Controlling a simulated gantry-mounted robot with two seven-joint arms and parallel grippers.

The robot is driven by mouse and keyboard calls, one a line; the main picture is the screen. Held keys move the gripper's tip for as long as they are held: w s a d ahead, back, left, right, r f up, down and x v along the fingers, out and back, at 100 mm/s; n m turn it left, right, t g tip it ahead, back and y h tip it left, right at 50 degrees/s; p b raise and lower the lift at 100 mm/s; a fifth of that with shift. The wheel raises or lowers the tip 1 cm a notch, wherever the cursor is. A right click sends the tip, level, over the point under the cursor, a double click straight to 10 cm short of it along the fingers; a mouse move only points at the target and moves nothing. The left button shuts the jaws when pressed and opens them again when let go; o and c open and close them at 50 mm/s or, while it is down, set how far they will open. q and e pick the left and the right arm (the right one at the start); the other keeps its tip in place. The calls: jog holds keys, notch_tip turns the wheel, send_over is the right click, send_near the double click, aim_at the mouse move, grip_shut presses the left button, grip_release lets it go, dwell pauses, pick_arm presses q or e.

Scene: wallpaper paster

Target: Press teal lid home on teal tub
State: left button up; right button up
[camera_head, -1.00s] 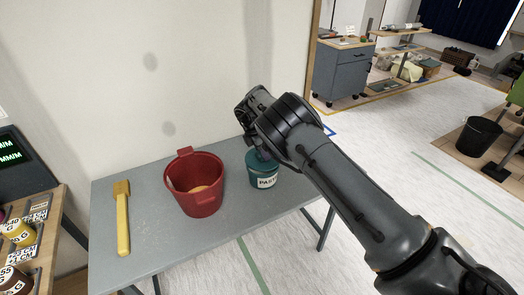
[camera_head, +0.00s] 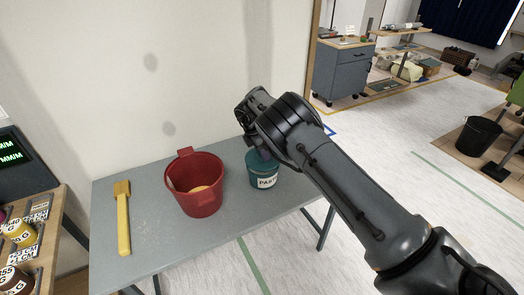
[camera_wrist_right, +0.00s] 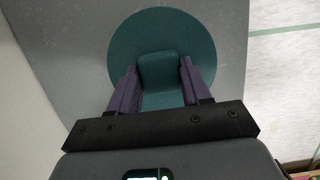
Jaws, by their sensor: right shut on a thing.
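The teal tub (camera_head: 263,172), with a white label reading "PASTE", stands upright on the grey table near its right end. My right arm hides most of its top in the head view. In the right wrist view the teal lid (camera_wrist_right: 124,50) shows from above as a round disc with a block-like grip in its middle. My right gripper (camera_wrist_right: 158,75) is shut on that grip, one purple finger on each side. The tub below the lid is hidden there, so I cannot tell how the lid sits on the rim. My left gripper is not in view.
A red bucket (camera_head: 197,199) stands left of the tub on the grey table (camera_head: 150,240). A yellow-handled brush (camera_head: 123,222) lies at the table's left. A pale wall (camera_head: 215,70) rises behind. The table between brush and bucket is free.

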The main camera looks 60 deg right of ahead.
aim_at(256, 160)
jog(key=shift+f+b, duration=0.3)
jog(key=shift+f, duration=0.25)
jog(key=shift+f+b, duration=0.4)
jog(key=shift+f, duration=0.2)
jog(key=o, duration=1.1)
jog(key=shift+r, duration=0.15)
jog(key=shift+p+v, duration=0.55)
jog(key=shift+v, duration=4.75)
jog(key=shift+s+d, duration=0.1)
